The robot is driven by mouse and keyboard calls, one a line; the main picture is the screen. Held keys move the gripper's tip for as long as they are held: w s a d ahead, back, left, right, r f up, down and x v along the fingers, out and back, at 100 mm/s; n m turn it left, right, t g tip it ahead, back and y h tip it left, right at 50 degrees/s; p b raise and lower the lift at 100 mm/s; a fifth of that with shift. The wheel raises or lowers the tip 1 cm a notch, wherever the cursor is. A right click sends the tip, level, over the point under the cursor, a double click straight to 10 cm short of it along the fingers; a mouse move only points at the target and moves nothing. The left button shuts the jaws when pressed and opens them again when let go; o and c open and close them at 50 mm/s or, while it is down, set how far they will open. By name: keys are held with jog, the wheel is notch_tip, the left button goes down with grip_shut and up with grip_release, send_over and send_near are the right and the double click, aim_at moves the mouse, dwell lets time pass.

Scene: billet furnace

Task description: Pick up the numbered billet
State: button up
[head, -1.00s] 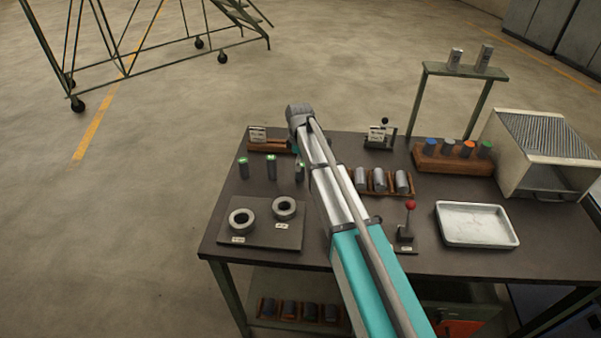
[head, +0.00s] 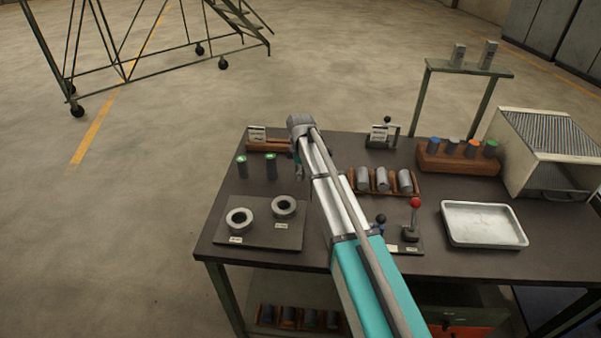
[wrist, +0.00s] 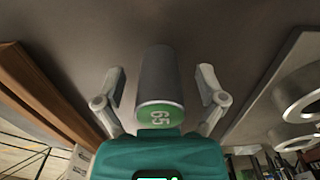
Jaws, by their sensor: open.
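A dark grey cylindrical billet (wrist: 160,80) shows in the wrist view. Its green end carries a turned number that looks like 65. My gripper (wrist: 162,82) is open, with one finger on each side of this billet and visible gaps between. In the head view, two green-topped billets (head: 242,167) (head: 271,166) stand upright at the left of the dark table (head: 330,145). My arm hides most of the gripper there and the place just right of these two billets.
A plate (head: 262,238) with two grey rings lies in front of the billets. A wooden block with a card (head: 268,143) is behind them. Right of my arm are a rack of grey cylinders (head: 380,192), a red-knobbed lever (head: 413,225) and a white tray (head: 480,240).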

jog(key=shift+c, duration=0.2)
grip_shut()
dwell(0.5)
